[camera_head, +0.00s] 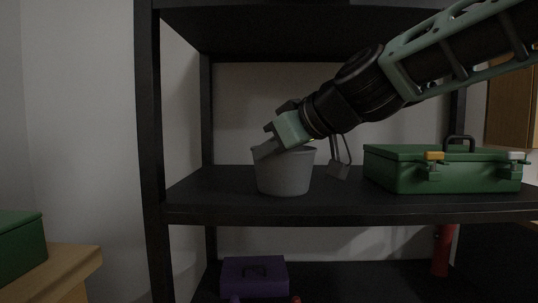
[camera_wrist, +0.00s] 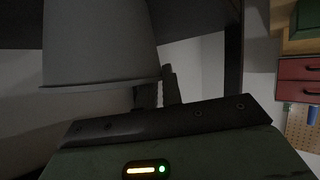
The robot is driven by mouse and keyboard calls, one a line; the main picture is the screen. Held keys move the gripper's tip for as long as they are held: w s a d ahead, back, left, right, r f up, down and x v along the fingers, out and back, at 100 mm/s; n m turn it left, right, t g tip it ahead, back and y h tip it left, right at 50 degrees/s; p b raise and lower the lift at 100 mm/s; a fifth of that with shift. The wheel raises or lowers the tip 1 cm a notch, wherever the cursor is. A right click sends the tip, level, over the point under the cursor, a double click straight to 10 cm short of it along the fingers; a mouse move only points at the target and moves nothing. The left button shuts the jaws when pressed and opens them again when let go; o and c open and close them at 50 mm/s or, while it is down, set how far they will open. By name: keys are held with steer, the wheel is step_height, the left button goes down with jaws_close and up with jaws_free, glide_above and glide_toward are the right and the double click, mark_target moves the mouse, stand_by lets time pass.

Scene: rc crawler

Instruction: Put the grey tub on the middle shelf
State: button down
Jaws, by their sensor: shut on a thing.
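The grey tub (camera_head: 285,173) is upright at the left part of the middle shelf (camera_head: 340,211), close to its front edge. Its base appears to be at the shelf surface; I cannot tell for sure whether it rests there. My gripper (camera_head: 273,145) reaches in from the upper right and is shut on the tub's rim. In the wrist view the tub (camera_wrist: 98,45) fills the upper left, with its rim close to my gripper (camera_wrist: 165,110). My gripper hides part of the tub's rim.
A green toolbox (camera_head: 440,170) with a black handle stands on the same shelf to the right. A purple box (camera_head: 254,276) and a red cylinder (camera_head: 443,250) are on the lower shelf. A black post (camera_head: 150,150) bounds the left.

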steer(key=shift+f, duration=0.1)
steer(key=c, duration=1.5)
jaws_free()
steer(key=shift+c, duration=0.2)
steer(key=shift+d, duration=0.1)
steer(key=p+v, duration=0.1)
steer(key=v, duration=1.1)
steer(key=s+a+f+m+g+h, duration=0.1)
steer(key=s+f+g+h, duration=0.2)
steer(key=f, duration=0.7)
steer(key=s+f+m+g+h, duration=0.1)
steer(key=s+f+g, duration=0.1)
steer(key=s+f, duration=0.5)
steer(key=s+d+f+g+h, duration=0.1)
steer(key=s+d+f+h, duration=0.1)
steer(key=s+f, duration=0.3)
steer(key=s+d+f+m+g+h, duration=0.1)
steer(key=s+d+f, duration=0.4)
steer(key=f, duration=0.6)
steer(key=shift+s+f+g+h, duration=0.35)
steer(key=shift+s+g+h, duration=0.15)
steer(key=shift+g+h, duration=0.25)
steer(key=shift+r, duration=0.1)
